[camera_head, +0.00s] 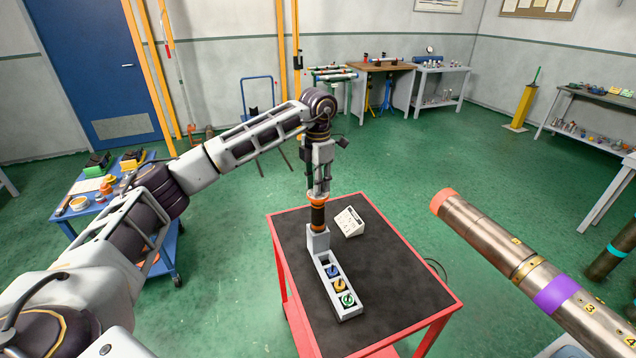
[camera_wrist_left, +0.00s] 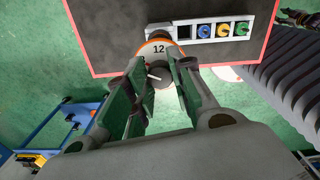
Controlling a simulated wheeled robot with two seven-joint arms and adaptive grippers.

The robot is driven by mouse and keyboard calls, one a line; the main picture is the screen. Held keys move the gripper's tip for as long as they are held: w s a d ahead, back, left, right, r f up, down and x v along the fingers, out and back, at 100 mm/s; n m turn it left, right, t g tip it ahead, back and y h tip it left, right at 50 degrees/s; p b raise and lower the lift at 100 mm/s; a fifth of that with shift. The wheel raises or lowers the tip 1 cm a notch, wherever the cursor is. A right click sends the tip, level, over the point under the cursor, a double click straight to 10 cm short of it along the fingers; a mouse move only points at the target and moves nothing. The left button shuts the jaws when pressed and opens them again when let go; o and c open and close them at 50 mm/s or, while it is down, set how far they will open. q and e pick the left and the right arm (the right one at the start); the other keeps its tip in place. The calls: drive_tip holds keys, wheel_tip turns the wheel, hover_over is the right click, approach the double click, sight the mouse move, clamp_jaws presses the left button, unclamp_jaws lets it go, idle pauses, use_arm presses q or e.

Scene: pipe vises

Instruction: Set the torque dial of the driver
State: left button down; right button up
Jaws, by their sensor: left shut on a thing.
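The driver (camera_head: 318,217) stands upright at the far end of a light grey holder (camera_head: 322,262) on the red table. It has a dark body and an orange collar at its top. In the left wrist view its round dial (camera_wrist_left: 159,49) shows the number 12 on a pale face with an orange rim. My left gripper (camera_head: 319,192) points down onto the top of the driver and is shut on it at the dial. In the left wrist view its fingers (camera_wrist_left: 158,85) partly hide the driver. My right gripper is not in view.
The holder also carries blue, yellow and green round pieces (camera_head: 340,285). A small white sloped box (camera_head: 349,222) stands right of the driver on the red-edged table (camera_head: 400,290). A long steel pipe (camera_head: 490,240) rises at the right. A blue cart (camera_head: 75,230) stands at the left.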

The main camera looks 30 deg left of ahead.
use_arm(q)
drive_tip(key=m, duration=0.4)
drive_tip(key=shift+m, duration=0.3)
drive_tip(key=m, duration=0.3)
drive_tip(key=shift+m, duration=0.3)
drive_tip(key=m, duration=0.4)
drive_tip(key=shift+m, duration=2.1)
drive_tip(key=c, duration=1.2)
unclamp_jaws()
drive_tip(key=shift+r, duration=0.1)
